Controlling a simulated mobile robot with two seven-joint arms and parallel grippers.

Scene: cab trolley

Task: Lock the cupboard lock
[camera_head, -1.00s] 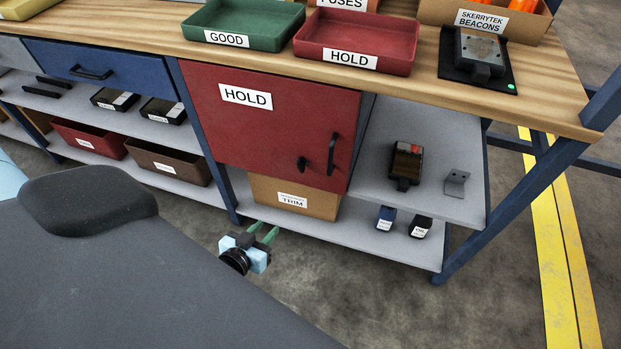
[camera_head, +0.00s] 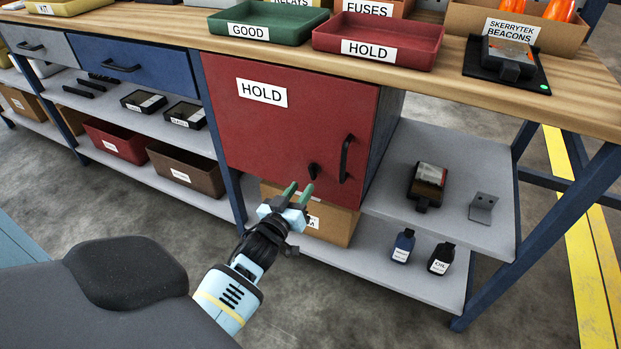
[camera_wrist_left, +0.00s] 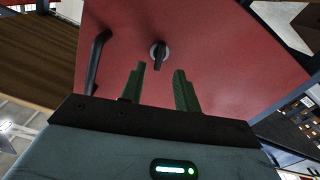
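The red cupboard door (camera_head: 280,130) with a HOLD label is closed under the bench top. Its small black lock knob (camera_head: 313,171) sits low on the door, left of the black bar handle (camera_head: 345,158). In the left wrist view the lock knob (camera_wrist_left: 158,52) is ahead, just beyond and between the fingertips, with the bar handle (camera_wrist_left: 97,62) to its left. My left gripper (camera_head: 298,190) has green fingers, is open and empty, and points at the door just below and left of the knob, apart from it. My right gripper is not in view.
A cardboard box (camera_head: 330,222) stands below the cupboard. A grey shelf (camera_head: 465,150) to the right holds a dark device (camera_head: 427,185) and a metal bracket (camera_head: 482,208). Two small bottles (camera_head: 403,245) stand on the lower shelf. The floor before the bench is clear.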

